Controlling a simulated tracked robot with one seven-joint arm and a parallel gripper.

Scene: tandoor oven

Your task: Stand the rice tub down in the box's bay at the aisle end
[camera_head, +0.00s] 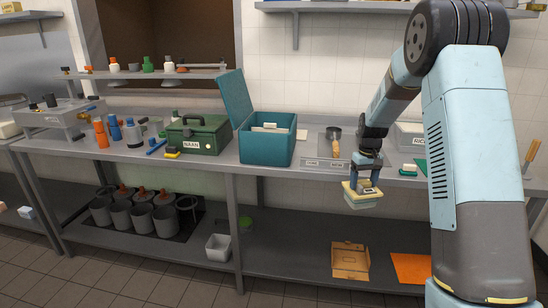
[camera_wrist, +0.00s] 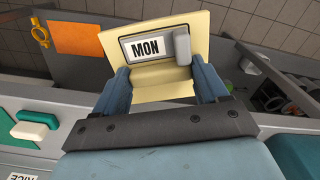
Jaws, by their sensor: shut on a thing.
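My gripper (camera_head: 368,168) is shut on a cream-lidded tub (camera_head: 362,192), which hangs in front of the counter's front edge, above the lower shelf. In the wrist view its lid (camera_wrist: 160,75) carries a label reading MON and a grey tab, and my gripper (camera_wrist: 168,85) has a finger at each side. No word naming rice shows on the tub. The teal box (camera_head: 265,150) stands on the counter to the left of my gripper, its lid raised at the left. A pale item (camera_head: 268,127) shows in its opening; the bays are mostly hidden by the walls.
A green NAAN case (camera_head: 205,135) stands left of the teal box. Below are an orange mat (camera_head: 410,268) and a tan tray (camera_head: 350,260). The tiled aisle floor is clear.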

